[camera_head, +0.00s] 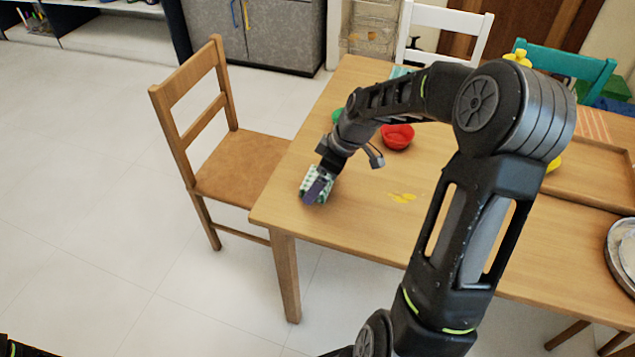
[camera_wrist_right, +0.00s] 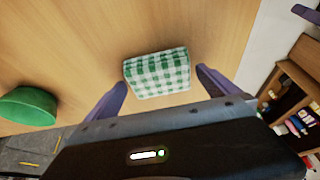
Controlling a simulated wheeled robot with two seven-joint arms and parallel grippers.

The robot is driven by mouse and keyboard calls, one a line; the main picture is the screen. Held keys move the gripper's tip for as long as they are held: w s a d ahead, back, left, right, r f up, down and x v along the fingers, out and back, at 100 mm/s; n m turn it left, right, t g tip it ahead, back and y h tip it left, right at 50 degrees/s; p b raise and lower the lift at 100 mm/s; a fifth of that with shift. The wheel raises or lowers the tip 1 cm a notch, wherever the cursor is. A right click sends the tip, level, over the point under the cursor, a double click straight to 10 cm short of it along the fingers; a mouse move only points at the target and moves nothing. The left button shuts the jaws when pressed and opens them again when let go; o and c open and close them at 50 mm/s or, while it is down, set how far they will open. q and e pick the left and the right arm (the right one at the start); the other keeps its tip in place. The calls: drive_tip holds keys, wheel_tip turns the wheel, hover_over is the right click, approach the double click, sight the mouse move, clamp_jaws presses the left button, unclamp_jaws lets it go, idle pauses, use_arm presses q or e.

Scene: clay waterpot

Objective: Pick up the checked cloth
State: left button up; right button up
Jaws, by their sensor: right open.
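The checked cloth (camera_wrist_right: 158,74), green and white and folded into a small block, lies on the wooden table. In the head view the cloth (camera_head: 312,179) is near the table's left edge, partly covered by my right gripper (camera_head: 318,190). In the right wrist view my right gripper (camera_wrist_right: 160,88) is open, with its purple fingers on either side of the cloth's near end. I cannot tell whether the fingers touch it. My left gripper is not in view.
A green bowl (camera_wrist_right: 27,106) and a red bowl (camera_head: 397,136) stand on the table (camera_head: 375,230). A wooden tray (camera_head: 590,172) is at the right. A wooden chair (camera_head: 235,160) stands close to the table's left side. Yellow pieces (camera_head: 402,197) lie near the table's middle.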

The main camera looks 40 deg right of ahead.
drive_tip(key=shift+c, duration=0.2)
drive_tip(key=c, duration=1.3)
